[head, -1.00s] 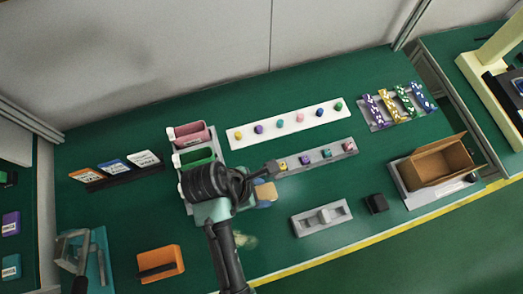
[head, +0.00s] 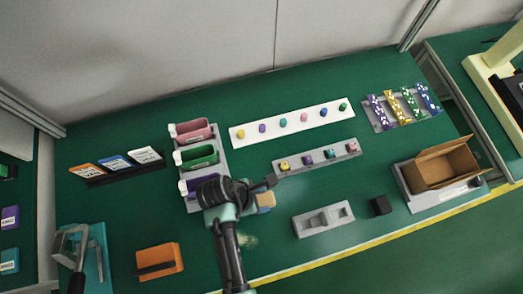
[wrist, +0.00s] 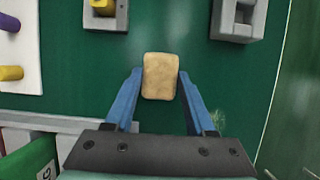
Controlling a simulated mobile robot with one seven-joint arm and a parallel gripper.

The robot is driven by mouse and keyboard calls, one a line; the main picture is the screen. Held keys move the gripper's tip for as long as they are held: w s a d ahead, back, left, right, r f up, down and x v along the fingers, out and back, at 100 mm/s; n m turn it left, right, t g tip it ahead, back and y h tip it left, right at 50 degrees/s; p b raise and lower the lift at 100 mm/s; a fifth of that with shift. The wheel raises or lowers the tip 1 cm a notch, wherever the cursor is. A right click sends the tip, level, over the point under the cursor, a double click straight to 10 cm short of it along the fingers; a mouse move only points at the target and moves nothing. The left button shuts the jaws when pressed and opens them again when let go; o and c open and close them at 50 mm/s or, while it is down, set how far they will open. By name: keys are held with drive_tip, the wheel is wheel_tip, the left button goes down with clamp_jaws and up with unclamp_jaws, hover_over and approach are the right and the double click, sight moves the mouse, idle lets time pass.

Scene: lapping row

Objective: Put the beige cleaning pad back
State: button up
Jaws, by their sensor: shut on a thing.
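The beige cleaning pad (wrist: 159,76) is between the two blue fingers of my gripper (wrist: 159,86) in the wrist view, with green bench surface around it. My gripper (head: 262,196) is shut on the pad. In the head view the pad (head: 266,200) shows just right of my wrist, between the bins and the grey fixture. I cannot tell how high it is above the bench. A pale smear (head: 246,240) lies on the green surface below the gripper; it also shows faintly by the right finger in the wrist view (wrist: 218,118).
Pink, green and purple bins (head: 198,155) stand behind my wrist. A grey block with recesses (head: 323,219), a black block (head: 380,205) and an open cardboard box (head: 440,168) are to the right. A grey peg rack (head: 316,156) lies behind. An orange holder (head: 159,261) is front left.

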drive_tip(key=o, duration=1.2)
drive_tip(key=p+v, duration=0.1)
drive_tip(key=v, duration=1.1)
drive_tip(key=shift+s, duration=0.1)
